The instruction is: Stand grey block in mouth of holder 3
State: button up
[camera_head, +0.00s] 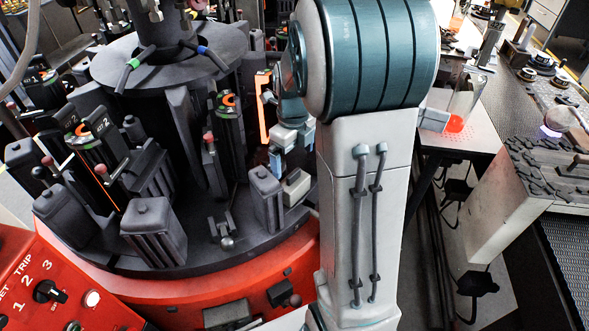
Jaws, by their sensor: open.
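A rotary mould machine with a dark round table (190,262) fills the left half. Several dark grey ribbed blocks stand on it, one at the front (153,232) and one nearer my arm (267,198). A small lighter grey block (297,187) sits at the table's right edge, just below my gripper. My gripper (290,158) is open, with pale blue fingers pointing down; my arm partly covers this area. Holders with orange marks stand around the table; one at the left (97,135) reads 2. I cannot read a 3 on any holder.
A central column with a dark disc (170,55) rises from the table. A red control panel (60,285) with a knob and the numbers 1, 2, 3 is at lower left. A white table (475,125) and a dark bench (560,90) stand at right.

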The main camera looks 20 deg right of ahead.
jog(key=shift+r, duration=1.25)
